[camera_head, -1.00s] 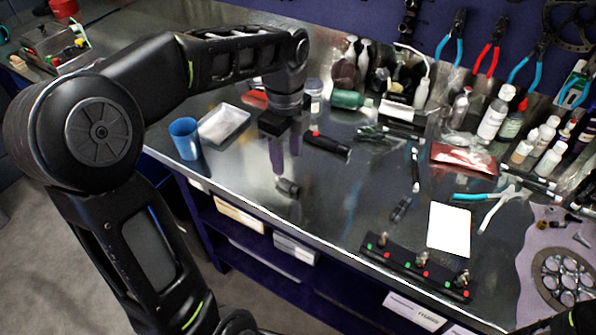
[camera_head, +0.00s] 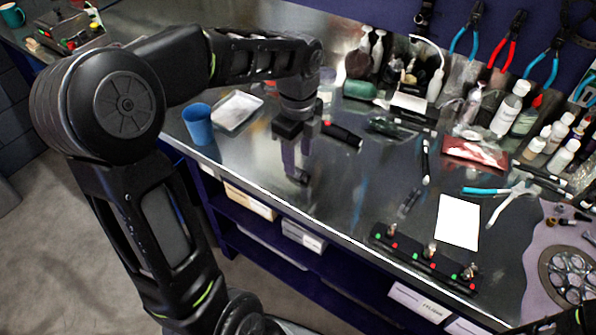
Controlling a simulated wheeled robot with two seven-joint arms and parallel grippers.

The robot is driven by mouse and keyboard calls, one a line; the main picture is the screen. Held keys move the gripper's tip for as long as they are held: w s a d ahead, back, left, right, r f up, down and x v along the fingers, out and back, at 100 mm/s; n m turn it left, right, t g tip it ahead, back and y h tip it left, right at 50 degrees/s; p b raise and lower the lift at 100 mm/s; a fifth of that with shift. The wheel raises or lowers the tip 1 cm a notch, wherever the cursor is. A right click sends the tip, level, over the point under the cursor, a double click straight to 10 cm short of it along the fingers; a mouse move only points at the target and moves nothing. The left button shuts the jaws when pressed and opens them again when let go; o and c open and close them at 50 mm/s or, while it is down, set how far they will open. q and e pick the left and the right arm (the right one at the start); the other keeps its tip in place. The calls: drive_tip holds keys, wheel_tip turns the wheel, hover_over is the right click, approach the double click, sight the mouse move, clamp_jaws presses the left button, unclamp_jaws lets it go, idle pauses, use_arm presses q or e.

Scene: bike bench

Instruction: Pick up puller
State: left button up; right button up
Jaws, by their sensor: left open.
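A small dark cylindrical tool, which I take to be the puller (camera_head: 298,177), lies on the steel bench near its front edge. My left gripper (camera_head: 295,161) hangs over it, pointing down, with its fingers apart. The fingertips are at or just above the tool. I cannot tell whether they touch it, and nothing is visibly lifted. The fingers partly blend with reflections in the steel. My right gripper is not shown.
A blue cup (camera_head: 198,124) and a white tray (camera_head: 237,110) stand to the left. A black-handled tool (camera_head: 342,134) lies just right of the gripper. A dark rack (camera_head: 425,258) and white card (camera_head: 458,222) lie at front right. Bottles (camera_head: 510,108) crowd the back.

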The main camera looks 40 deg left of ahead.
sight(297, 170)
use_arm(q)
wheel_tip(297, 170, down, 4)
drive_tip(key=shift+f+p, duration=0.1)
drive_tip(key=shift+p, duration=0.25)
idle(0.4)
clamp_jaws()
idle(0.3)
